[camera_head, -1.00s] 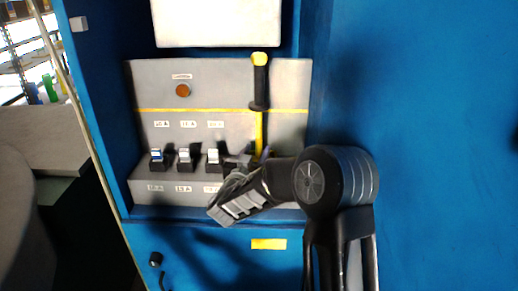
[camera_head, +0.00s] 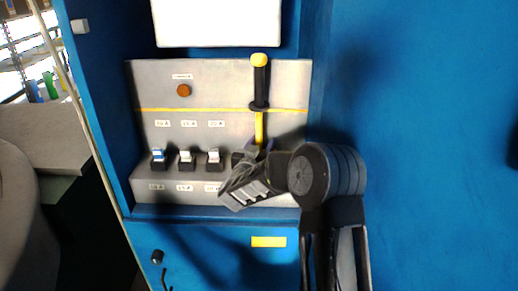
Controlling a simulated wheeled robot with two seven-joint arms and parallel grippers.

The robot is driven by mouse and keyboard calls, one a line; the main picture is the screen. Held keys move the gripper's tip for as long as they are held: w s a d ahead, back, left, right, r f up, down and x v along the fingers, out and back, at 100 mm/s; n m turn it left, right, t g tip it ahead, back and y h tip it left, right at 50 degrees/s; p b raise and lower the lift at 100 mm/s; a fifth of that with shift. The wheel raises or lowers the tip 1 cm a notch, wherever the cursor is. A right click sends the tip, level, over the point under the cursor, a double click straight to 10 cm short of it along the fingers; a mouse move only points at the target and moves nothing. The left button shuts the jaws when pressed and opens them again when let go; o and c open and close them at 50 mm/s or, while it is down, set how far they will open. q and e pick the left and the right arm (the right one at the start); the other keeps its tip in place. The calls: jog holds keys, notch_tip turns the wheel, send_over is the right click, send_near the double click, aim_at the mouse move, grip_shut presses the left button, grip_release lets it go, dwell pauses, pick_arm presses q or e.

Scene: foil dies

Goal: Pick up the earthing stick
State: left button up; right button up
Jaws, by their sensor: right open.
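The earthing stick (camera_head: 260,90) stands upright against the grey panel in the blue cabinet. It has a yellow top, a black grip with a collar, and a yellow shaft below. My right gripper (camera_head: 257,148) is open at the lower part of the yellow shaft, with its fingers pointing up and into the cabinet. The stick's lower end is hidden behind the gripper, and I cannot tell whether the fingers touch the shaft. My left gripper is not in view.
Several labelled switches (camera_head: 186,160) sit on the ledge left of my right gripper. An orange round lamp (camera_head: 183,90) is on the panel. A white plate (camera_head: 217,22) is above. The blue cabinet wall (camera_head: 430,120) stands close on the right.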

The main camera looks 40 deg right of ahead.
jog(key=shift+c, duration=0.5)
grip_shut()
dwell(0.4)
jog(key=shift+r, duration=0.1)
dwell(0.5)
